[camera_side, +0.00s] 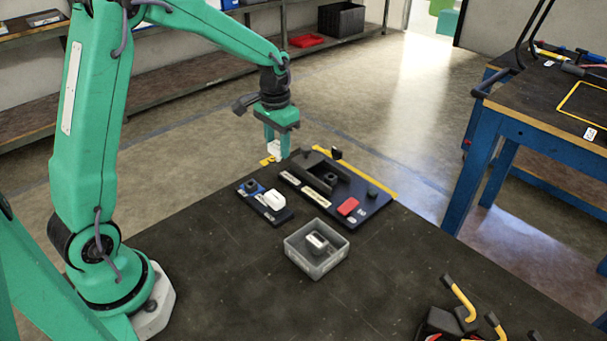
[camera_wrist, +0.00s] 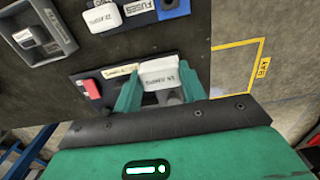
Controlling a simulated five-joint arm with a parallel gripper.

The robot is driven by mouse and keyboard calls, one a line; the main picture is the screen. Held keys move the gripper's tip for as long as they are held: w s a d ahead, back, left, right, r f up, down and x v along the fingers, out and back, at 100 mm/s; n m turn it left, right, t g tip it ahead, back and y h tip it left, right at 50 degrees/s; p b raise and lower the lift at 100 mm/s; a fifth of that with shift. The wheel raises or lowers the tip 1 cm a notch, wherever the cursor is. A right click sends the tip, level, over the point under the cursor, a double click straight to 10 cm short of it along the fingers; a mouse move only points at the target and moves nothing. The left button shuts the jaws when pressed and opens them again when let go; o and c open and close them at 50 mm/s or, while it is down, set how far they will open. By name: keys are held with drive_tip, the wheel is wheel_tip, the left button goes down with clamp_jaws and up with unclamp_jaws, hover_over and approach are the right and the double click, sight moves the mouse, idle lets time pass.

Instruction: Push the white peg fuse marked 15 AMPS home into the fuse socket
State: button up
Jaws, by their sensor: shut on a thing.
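My gripper (camera_wrist: 161,82) is shut on a white fuse (camera_wrist: 160,73), one finger on each side. Its printed marking is upside down in the wrist view and hard to read. In the side view the fuse (camera_side: 275,149) sits low between the green fingers, by the far left end of the dark panel (camera_side: 372,200). The panel carries a raised black housing (camera_side: 310,170) with a dark round part that may be the fuse socket (camera_side: 330,178). In the wrist view the fuse and fingers hide much of the panel, so I cannot tell whether the fuse touches it.
A second white fuse (camera_side: 274,200) sits on a small dark rack labelled FUSES. A grey open bin (camera_side: 340,259) nearer the camera holds a grey-white part (camera_side: 317,240). A red piece (camera_side: 348,206) is on the panel. Yellow-handled tools (camera_side: 460,297) lie at the front right. The table's front middle is clear.

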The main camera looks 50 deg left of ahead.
drive_tip(key=w+d+r, duration=0.1)
drive_tip(key=w+d, duration=0.8)
drive_tip(key=w, duration=0.1)
drive_tip(key=shift+r, duration=0.4)
drive_tip(key=shift+a+f, duration=0.1)
drive_tip(key=shift+f, duration=0.05)
drive_tip(key=shift+f, duration=2.75)
drive_tip(key=shift+f, duration=1.65)
drive_tip(key=o, duration=1.4)
drive_tip(key=shift+r, duration=0.15)
drive_tip(key=shift+r, duration=3.75)
